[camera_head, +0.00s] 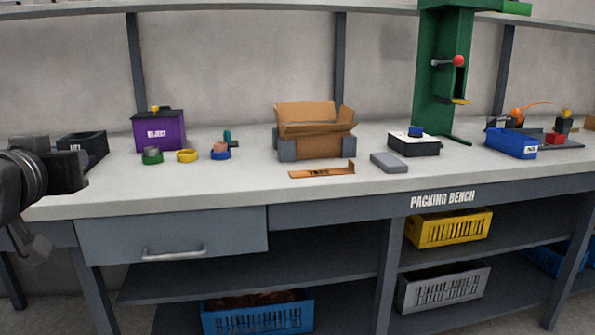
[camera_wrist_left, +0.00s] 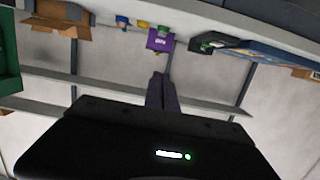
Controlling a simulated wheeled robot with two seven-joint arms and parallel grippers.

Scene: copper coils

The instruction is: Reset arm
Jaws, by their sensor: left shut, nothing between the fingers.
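My left arm comes in at the left edge of the head view, with its left gripper (camera_head: 68,172) in front of the bench's left end. In the left wrist view the fingers of this gripper (camera_wrist_left: 161,78) are together, with nothing between them. That view is turned upside down, and the fingertips point toward the bench and a purple box (camera_wrist_left: 160,41). My right gripper is in neither view.
The packing bench (camera_head: 235,192) carries the purple box (camera_head: 160,132), a black bin (camera_head: 85,148), colored rings, an open cardboard box (camera_head: 318,143), a green press (camera_head: 437,80) and a blue bin (camera_head: 512,143). Crates stand on the shelves below.

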